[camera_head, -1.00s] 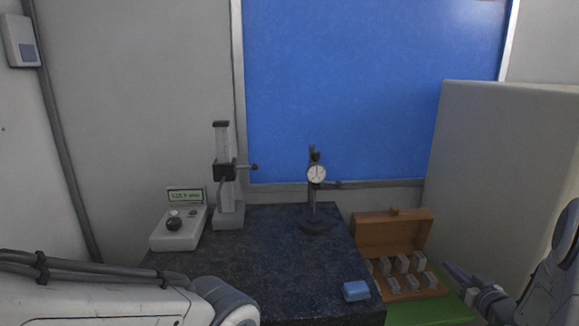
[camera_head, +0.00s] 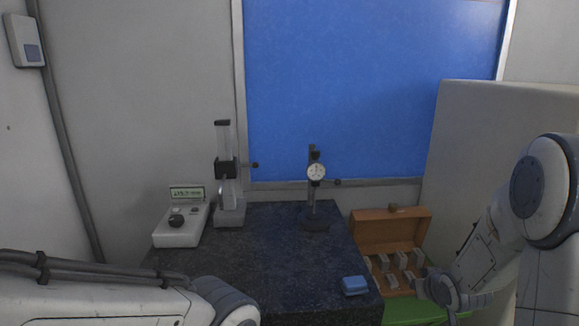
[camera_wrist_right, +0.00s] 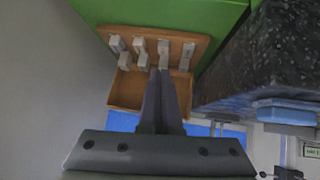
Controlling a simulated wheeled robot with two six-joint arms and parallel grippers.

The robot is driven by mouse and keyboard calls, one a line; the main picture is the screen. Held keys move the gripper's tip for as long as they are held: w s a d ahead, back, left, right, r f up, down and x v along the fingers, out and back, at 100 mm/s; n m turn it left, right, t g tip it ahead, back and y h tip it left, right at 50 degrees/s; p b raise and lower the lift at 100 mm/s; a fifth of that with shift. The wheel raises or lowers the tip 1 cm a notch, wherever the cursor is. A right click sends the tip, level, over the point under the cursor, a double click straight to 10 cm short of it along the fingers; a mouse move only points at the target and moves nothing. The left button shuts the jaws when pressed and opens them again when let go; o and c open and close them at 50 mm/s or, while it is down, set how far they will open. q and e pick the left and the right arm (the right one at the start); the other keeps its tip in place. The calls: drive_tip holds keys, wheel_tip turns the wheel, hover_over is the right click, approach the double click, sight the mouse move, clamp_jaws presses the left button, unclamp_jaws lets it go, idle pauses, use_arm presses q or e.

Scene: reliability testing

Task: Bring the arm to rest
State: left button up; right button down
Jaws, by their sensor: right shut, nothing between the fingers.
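My right arm comes in from the right edge of the head view, with its elbow high. My right gripper (camera_head: 452,318) hangs low, in front of the open wooden box, near the bottom edge of the picture. In the right wrist view its two dark fingers (camera_wrist_right: 161,74) lie together, shut with nothing between them. Behind the fingertips in that view is the wooden box, but I cannot tell the distance. My left arm lies across the lower left of the head view, and its gripper is out of the picture.
The open wooden box (camera_head: 392,229) with several grey blocks stands on a green surface (camera_head: 402,308). Left of it, a dark granite slab (camera_head: 265,255) bears a blue block (camera_head: 354,285), a dial gauge stand (camera_head: 316,173), a height gauge (camera_head: 228,190) and a readout box (camera_head: 181,228).

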drive_tip(key=s+a+r+n+g+y+b, duration=0.1)
drive_tip(key=s+a+r+n+g, duration=0.1)
drive_tip(key=s+a, duration=1.1)
drive_tip(key=s+a+r+n+g+y, duration=0.1)
drive_tip(key=s+a+n+g, duration=0.4)
drive_tip(key=s+a, duration=0.8)
drive_tip(key=s+g, duration=0.2)
drive_tip(key=s, duration=0.2)
drive_tip(key=shift+s+a+r+b, duration=0.3)
drive_tip(key=shift+s+r+b, duration=0.05)
drive_tip(key=shift+s, duration=0.05)
